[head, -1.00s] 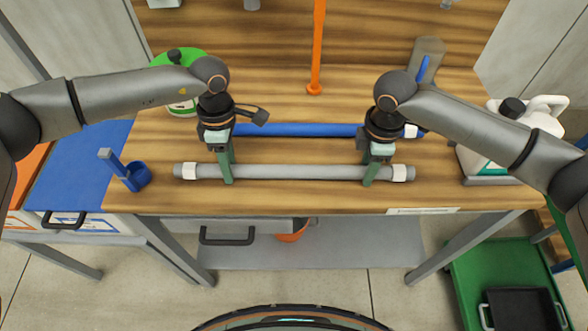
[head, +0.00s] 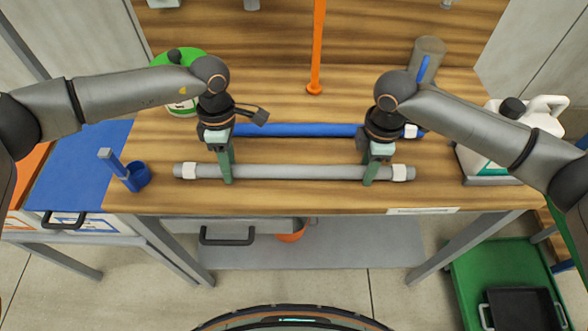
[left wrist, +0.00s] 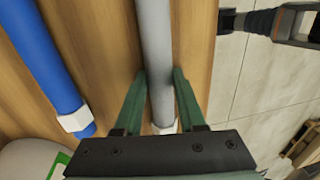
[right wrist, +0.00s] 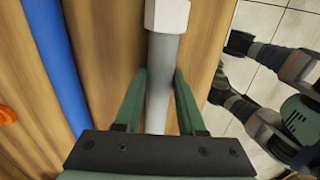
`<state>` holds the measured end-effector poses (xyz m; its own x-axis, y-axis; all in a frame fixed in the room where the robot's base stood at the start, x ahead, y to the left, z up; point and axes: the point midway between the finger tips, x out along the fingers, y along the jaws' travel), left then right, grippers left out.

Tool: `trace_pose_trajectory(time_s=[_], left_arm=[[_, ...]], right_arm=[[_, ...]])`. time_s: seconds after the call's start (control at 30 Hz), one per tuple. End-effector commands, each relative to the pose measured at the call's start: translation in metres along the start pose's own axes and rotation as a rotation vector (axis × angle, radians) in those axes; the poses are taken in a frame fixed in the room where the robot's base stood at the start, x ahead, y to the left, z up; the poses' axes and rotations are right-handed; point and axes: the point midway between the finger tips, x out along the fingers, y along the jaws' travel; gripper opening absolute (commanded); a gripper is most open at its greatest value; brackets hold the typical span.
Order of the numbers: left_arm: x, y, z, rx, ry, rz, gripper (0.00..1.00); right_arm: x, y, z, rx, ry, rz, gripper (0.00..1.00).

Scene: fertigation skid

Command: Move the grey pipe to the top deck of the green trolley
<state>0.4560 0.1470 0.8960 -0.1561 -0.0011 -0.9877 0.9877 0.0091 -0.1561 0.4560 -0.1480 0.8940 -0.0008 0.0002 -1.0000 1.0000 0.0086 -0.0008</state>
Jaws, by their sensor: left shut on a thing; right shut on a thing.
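The grey pipe (head: 295,172) has white collars near both ends and lies level along the front of the wooden bench. I cannot tell whether it touches the bench top. My left gripper (head: 228,178) is shut on the pipe near its left end. My right gripper (head: 371,180) is shut on it near its right end. The pipe also runs between the green fingers in the left wrist view (left wrist: 155,60) and the right wrist view (right wrist: 160,85). The green trolley (head: 480,275) stands on the floor at lower right, only partly in view.
A blue pipe (head: 295,130) lies behind the grey one. An orange upright rod (head: 317,50) stands behind it. A blue cup-like holder (head: 138,177) is at left. A white jug (head: 535,120) stands at right. A black crate (head: 522,310) sits on the trolley.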

Motion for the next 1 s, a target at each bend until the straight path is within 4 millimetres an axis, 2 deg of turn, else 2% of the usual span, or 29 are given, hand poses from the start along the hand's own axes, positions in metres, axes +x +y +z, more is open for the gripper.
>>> trace_pose_trajectory(time_s=[0.27,0.7,1.0], left_arm=[[-0.011,-0.001,0.001,-0.001,-0.003,0.002,0.0],[-0.046,-0.007,0.001,-0.001,-0.003,0.001,0.0],[-0.051,-0.008,0.001,-0.001,-0.003,0.001,0.0]], right_arm=[[-0.011,0.001,0.0,0.001,0.001,0.002,0.0],[-0.047,0.001,0.0,0.001,0.001,0.001,0.0],[-0.051,0.0,0.0,0.001,0.001,0.001,0.0]])
